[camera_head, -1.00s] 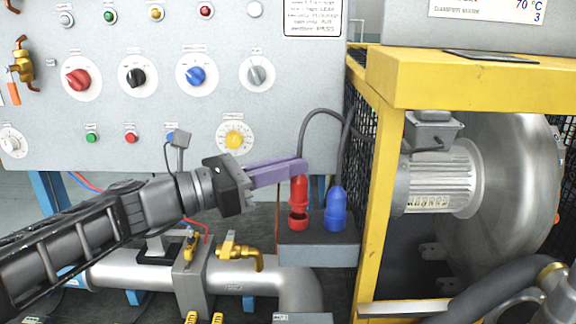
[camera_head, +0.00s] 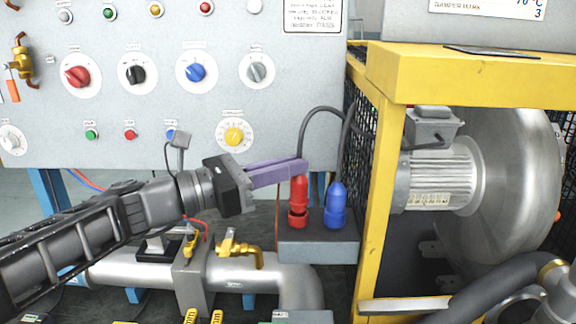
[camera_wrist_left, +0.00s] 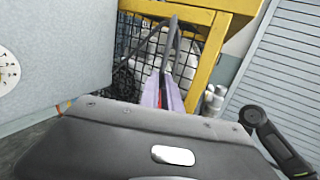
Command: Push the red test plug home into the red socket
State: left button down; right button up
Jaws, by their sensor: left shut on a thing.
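The red test plug (camera_head: 299,190) stands upright over the red socket (camera_head: 298,219) on the grey block in the head view. Its lower end meets the socket, and I cannot tell how deep it sits. My left gripper (camera_head: 298,166) has its purple fingers shut on the top of the red plug, coming in from the left. In the left wrist view the purple fingers (camera_wrist_left: 168,97) show with a sliver of red between them; most of the plug is hidden. My right gripper is not in view.
A blue plug (camera_head: 336,204) stands in the block (camera_head: 318,245) just right of the red one. Grey cables arch behind. The yellow frame (camera_head: 376,220) with the blower is close on the right. A pipe with a brass valve (camera_head: 240,250) lies below my left arm; the control panel (camera_head: 200,120) is behind.

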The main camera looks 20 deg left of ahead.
pick_arm(q)
jog(key=shift+f+b, duration=0.85)
jog(key=shift+f, duration=0.25)
jog(key=c, duration=1.5)
grip_release()
jog(key=shift+a, duration=0.1)
jog(key=v, duration=0.7)
jog(key=shift+s+a, duration=0.2)
jog(key=shift+s, duration=0.1)
